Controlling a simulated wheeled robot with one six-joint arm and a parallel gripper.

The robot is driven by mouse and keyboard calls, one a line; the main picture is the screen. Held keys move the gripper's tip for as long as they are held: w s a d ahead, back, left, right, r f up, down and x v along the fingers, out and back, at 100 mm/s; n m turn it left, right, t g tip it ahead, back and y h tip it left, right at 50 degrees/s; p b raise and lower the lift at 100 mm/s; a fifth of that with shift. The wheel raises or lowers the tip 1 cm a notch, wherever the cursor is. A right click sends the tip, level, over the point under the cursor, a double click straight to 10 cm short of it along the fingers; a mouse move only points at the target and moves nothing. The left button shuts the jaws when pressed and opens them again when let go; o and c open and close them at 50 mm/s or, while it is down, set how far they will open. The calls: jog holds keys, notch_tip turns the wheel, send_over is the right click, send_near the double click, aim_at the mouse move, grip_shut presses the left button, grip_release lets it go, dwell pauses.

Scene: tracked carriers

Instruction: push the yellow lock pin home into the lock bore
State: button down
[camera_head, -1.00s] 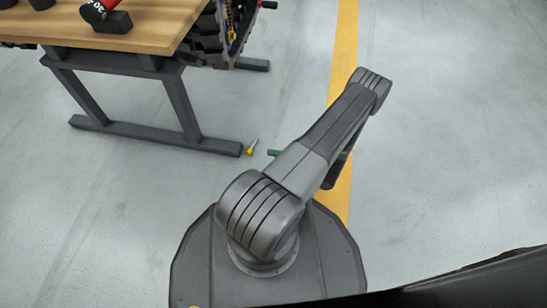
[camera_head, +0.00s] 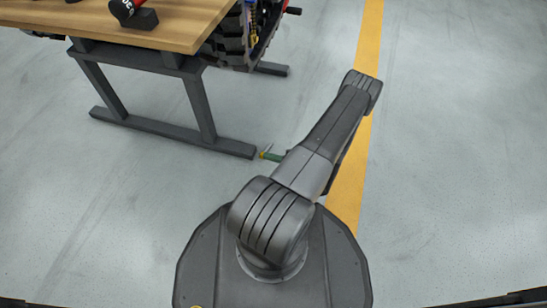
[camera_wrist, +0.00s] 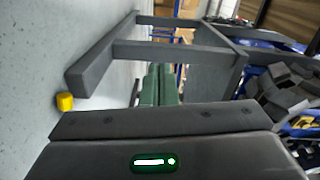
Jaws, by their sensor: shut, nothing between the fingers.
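A small yellow object with a thin grey end (camera_head: 265,152) lies on the floor by the table's foot. It shows as a yellow block in the wrist view (camera_wrist: 65,101). I cannot tell whether it is the lock pin. My gripper (camera_wrist: 158,85) has green fingers, shut and empty, pointing past the table frame. In the head view only a green fingertip part (camera_head: 274,157) shows beside the yellow object; my arm hides the rest. A tracked carrier (camera_head: 232,42) stands at the table's right end, partly cut off. I cannot make out the lock bore.
A wooden-topped table (camera_head: 130,35) with dark metal legs (camera_head: 200,108) stands at the left. A red and black item (camera_head: 128,12) lies on it. A yellow floor stripe (camera_head: 370,35) runs along the right. The floor right of the stripe is clear.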

jog(key=shift+x, duration=2.5)
dwell(0.3)
jog(key=shift+d, duration=0.2)
jog(key=p+v, duration=0.2)
jog(key=v, duration=1.4)
jog(key=shift+p, duration=0.35)
dwell(0.4)
jog(key=b+x, duration=0.2)
jog(key=x, duration=1.2)
jog(key=shift+a+b, duration=0.2)
jog(key=shift+b, duration=0.15)
